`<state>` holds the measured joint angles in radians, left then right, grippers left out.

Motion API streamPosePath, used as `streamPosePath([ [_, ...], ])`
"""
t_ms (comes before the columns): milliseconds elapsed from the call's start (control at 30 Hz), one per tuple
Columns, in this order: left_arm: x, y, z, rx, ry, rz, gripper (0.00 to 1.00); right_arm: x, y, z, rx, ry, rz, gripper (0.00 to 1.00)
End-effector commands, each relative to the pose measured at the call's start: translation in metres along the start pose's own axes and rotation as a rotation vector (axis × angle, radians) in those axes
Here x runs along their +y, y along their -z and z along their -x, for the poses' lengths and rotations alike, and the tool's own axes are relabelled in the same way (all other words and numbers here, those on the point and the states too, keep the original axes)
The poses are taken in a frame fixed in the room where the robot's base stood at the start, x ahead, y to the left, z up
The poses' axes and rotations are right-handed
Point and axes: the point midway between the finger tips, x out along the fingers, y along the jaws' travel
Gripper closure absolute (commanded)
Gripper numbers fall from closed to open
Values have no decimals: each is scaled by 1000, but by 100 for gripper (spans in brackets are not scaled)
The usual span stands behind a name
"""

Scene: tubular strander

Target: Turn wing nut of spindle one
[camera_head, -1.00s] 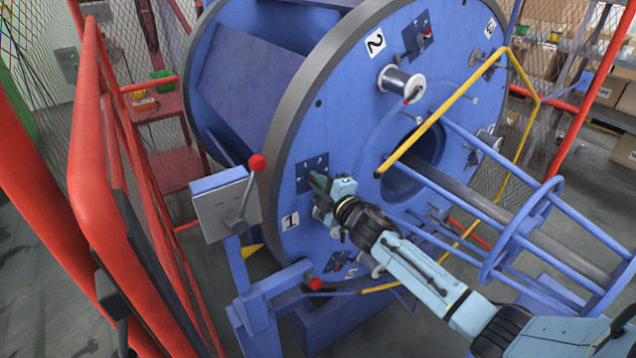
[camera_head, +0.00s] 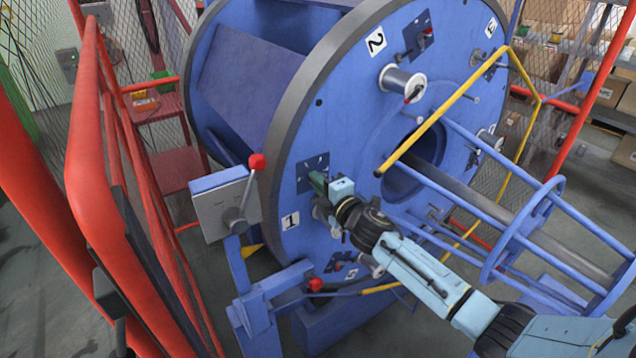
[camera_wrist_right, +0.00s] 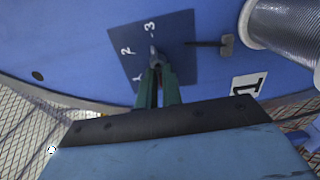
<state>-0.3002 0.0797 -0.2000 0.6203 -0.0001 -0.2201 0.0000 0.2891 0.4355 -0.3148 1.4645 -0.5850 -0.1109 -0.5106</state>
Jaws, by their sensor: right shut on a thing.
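The wing nut of spindle one (camera_wrist_right: 155,58) is a small grey metal piece in the middle of a dark blue plate marked 1, 2 and 3 (camera_wrist_right: 180,28). My right gripper (camera_wrist_right: 157,88) has its green fingers shut on it, and the fingers hide part of it. In the head view my right gripper (camera_head: 317,182) reaches the plate (camera_head: 312,166) on the wheel's face, just above the white label 1 (camera_head: 290,221). The wing nut is hidden there. My left gripper is not in view.
The big blue wheel (camera_head: 345,105) fills the middle. A wire spool (camera_wrist_right: 285,25) and a T-shaped pin (camera_wrist_right: 226,45) are beside the plate. A grey lever box (camera_head: 222,205) and red railing (camera_head: 90,150) stand left. A yellow bar (camera_head: 440,115) crosses at the right.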

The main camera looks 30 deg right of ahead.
Motion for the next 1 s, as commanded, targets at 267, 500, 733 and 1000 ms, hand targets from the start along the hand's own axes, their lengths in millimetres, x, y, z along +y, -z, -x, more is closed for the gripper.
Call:
streamPosePath([
  [267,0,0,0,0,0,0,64,0,0,0,0,0,1,71],
  [500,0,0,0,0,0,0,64,0,0,2,0,1,0,71],
  [733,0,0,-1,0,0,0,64,-2,0,28,1,3,1,71],
  [1000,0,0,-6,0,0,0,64,-2,0,83,2,3,1,71],
])
